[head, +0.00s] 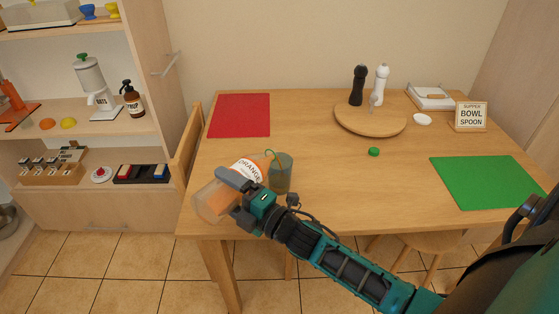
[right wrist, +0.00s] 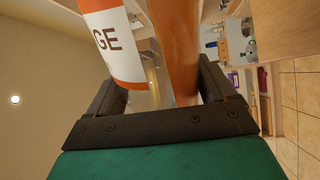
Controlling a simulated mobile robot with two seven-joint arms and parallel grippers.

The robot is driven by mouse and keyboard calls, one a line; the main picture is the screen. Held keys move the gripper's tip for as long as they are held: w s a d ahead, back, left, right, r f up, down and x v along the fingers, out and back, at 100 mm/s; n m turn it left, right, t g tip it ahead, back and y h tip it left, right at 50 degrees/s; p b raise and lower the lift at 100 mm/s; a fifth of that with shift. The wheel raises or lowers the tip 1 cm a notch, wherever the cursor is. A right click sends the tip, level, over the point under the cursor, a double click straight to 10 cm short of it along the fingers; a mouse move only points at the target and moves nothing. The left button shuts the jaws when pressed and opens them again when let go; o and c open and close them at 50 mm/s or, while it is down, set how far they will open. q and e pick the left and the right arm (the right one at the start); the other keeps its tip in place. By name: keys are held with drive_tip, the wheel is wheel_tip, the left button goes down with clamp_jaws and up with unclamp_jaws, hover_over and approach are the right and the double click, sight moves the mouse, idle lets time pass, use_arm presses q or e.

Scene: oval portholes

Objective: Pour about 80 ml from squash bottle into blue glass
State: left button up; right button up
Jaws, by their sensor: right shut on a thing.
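The squash bottle (head: 211,201), clear with orange contents and a white "ORANGE" label, is tilted far over above the table's front left, its top end toward the glass. My right gripper (head: 238,192) is shut around its body. In the right wrist view the bottle (right wrist: 175,45) fills the space between the fingers (right wrist: 160,95). A green cap (head: 374,152) lies on the table. My left gripper is not in view.
A round wooden board (head: 370,121) with dark and white mills stands at the back. A red mat (head: 239,115) lies back left, a green mat (head: 487,182) right. A sign (head: 471,116) stands back right. The table's middle is mostly clear. A chair (head: 187,150) stands at the left edge.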

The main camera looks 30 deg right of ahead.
drive_tip(key=shift+r, duration=0.2)
idle(0.4)
wheel_tip(320, 180, down, 4)
drive_tip(key=n+b, duration=0.1)
drive_tip(key=b, duration=0.1)
drive_tip(key=n+b, duration=0.1)
drive_tip(key=b, duration=0.1)
drive_tip(key=shift+a+f+b, duration=0.1)
drive_tip(key=shift+f+b, duration=0.15)
drive_tip(key=shift+b, duration=0.15)
drive_tip(key=shift+n, duration=0.4)
drive_tip(key=shift+r, duration=0.1)
drive_tip(key=shift+f+n+y+b, duration=0.3)
drive_tip(key=shift+f+n+b, duration=0.4)
drive_tip(key=shift+f+b, duration=0.2)
